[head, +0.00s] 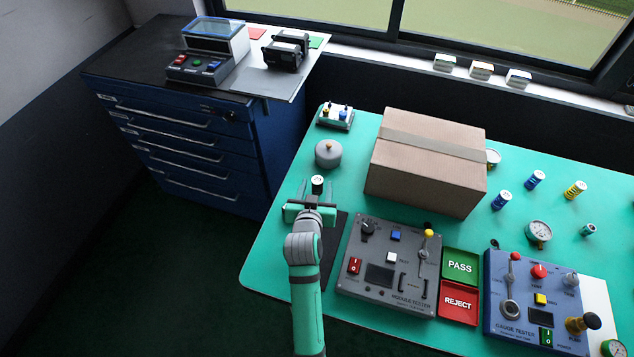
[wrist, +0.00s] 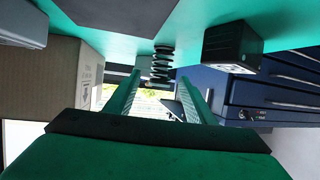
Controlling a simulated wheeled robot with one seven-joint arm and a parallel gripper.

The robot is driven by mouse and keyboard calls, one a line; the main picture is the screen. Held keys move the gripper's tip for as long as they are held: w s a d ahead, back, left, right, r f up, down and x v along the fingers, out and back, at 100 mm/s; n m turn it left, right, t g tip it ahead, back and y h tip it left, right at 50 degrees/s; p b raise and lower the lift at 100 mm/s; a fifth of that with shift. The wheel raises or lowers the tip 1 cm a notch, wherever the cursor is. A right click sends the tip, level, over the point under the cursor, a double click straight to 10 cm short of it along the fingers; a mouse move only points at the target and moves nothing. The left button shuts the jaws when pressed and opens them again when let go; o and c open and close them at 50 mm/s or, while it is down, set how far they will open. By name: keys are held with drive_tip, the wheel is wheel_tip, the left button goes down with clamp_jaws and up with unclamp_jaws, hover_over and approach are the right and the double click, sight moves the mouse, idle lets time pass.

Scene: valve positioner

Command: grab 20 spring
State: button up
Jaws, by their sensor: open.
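A black coil spring with a pale top (head: 317,181) stands on the green table at its left side. The mark on its top is too small to read surely. Its dark coils show in the wrist view (wrist: 163,64). My gripper (head: 316,190) is open and empty, low over the table, with one finger on each side of the spring in the head view. In the wrist view my gripper (wrist: 160,84) has the spring in line with the gap between its fingers. No contact shows.
A grey lidded pot (head: 328,153) stands just behind the spring. A cardboard box (head: 425,160) is to the right. A grey module tester (head: 390,265) is at the front right. A dark block (wrist: 232,46) is near the spring in the wrist view. A blue cabinet (head: 190,140) stands left.

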drive_tip(key=shift+x, duration=3.65)
drive_tip(key=c, duration=1.2)
